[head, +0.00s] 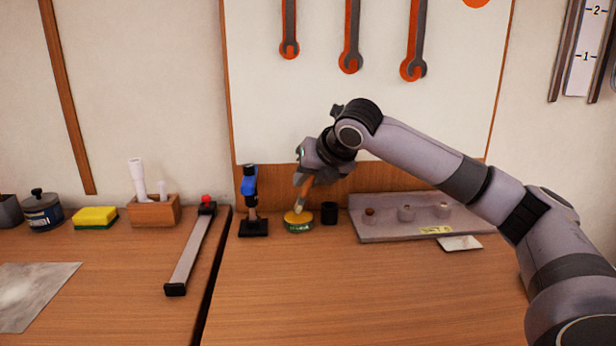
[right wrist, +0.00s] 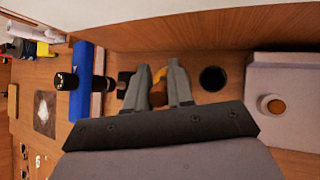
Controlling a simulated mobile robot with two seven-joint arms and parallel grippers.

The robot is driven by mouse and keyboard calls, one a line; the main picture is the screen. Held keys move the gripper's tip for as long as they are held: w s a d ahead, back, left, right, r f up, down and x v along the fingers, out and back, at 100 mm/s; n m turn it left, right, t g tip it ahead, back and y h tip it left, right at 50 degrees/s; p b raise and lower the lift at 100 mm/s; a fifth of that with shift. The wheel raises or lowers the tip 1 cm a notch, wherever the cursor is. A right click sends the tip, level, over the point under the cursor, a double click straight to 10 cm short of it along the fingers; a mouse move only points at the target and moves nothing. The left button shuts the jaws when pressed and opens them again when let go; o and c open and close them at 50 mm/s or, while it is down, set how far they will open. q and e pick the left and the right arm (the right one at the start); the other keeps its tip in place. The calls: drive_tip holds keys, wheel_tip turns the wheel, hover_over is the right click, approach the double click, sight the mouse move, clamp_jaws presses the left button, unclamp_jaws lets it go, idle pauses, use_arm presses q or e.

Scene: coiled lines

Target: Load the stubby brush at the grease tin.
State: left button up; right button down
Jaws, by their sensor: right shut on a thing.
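The grease tin (head: 299,226) is a low green tin with yellow grease at its top, on the wooden bench right of a black stand. My right gripper (head: 307,177) is above it, shut on the stubby brush (head: 304,190). The brush points down and is slightly tilted, its lower end at the tin's top; I cannot tell how deep it reaches. In the right wrist view the brush (right wrist: 158,95) shows brown between the two fingers, with a bit of the yellow tin behind it. My left gripper is not in view.
A black cup (head: 329,213) stands close right of the tin. A stand with a blue-topped tool (head: 250,190) is close left. A grey tray (head: 385,231) with several posts lies farther right, a white card (head: 460,243) at its front. The bench front is clear.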

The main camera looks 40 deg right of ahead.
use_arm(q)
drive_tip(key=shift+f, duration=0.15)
use_arm(e)
drive_tip(key=shift+f, duration=0.55)
idle(0.6)
wheel_tip(320, 180, up, 2)
drive_tip(key=shift+r+p, duration=0.1)
drive_tip(key=shift+p, duration=1.1)
wheel_tip(320, 180, up, 4)
drive_tip(key=p, duration=0.5)
drive_tip(key=shift+f, duration=0.2)
drive_tip(key=shift+r+p, duration=0.75)
drive_tip(key=shift+p, duration=0.4)
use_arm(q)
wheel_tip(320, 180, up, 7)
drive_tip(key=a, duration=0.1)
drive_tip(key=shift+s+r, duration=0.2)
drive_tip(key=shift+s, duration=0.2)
use_arm(e)
drive_tip(key=shift+f, duration=0.1)
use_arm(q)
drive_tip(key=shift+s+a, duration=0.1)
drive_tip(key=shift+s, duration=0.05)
use_arm(e)
drive_tip(key=shift+s, duration=0.15)
